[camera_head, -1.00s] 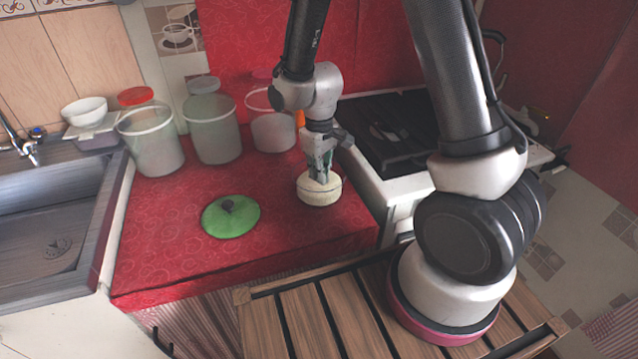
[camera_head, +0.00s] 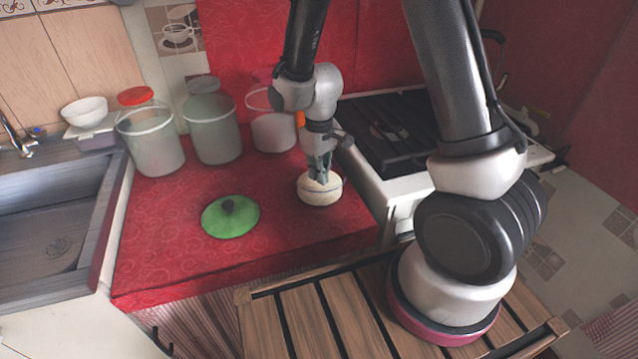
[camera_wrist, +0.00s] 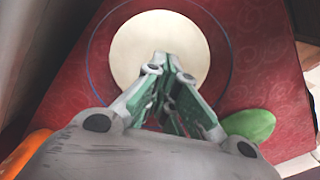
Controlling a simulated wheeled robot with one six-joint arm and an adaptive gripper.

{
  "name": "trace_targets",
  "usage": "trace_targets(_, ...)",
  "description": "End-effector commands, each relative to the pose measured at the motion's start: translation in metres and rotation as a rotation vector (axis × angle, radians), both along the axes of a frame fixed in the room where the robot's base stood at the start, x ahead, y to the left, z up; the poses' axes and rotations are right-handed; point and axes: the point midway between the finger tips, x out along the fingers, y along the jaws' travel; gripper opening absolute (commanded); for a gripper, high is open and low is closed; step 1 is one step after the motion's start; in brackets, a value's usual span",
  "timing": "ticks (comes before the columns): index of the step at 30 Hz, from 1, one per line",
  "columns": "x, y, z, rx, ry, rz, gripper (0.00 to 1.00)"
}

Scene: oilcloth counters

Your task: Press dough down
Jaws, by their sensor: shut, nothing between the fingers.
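The pale cream dough (camera_head: 309,195) sits on the red counter near its right edge, rounded on top in the head view. In the wrist view the dough (camera_wrist: 135,40) is a smooth disc with a thin blue ring (camera_wrist: 88,60) around it on the red cloth. My gripper (camera_head: 319,179) points down over the middle of the dough. In the wrist view its closed green and grey fingers (camera_wrist: 168,62) overlap the near part of the dough and hold nothing. I cannot tell whether the fingertips touch the dough.
A green lid (camera_head: 232,222) lies left of the dough; several clear jars (camera_head: 212,135) stand behind. The sink (camera_head: 50,225) is at the left, the black-topped stove (camera_head: 385,145) at the right. The counter's front middle (camera_head: 180,265) is bare.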

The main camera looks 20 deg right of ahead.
Motion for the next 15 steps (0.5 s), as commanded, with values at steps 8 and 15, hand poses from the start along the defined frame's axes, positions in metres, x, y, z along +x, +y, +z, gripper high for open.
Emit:
trace_targets(8,-0.001,-0.001,0.001,-0.001,0.004,-0.001,0.00)
trace_targets(15,-0.001,0.000,0.031,0.000,0.000,-0.001,0.00)
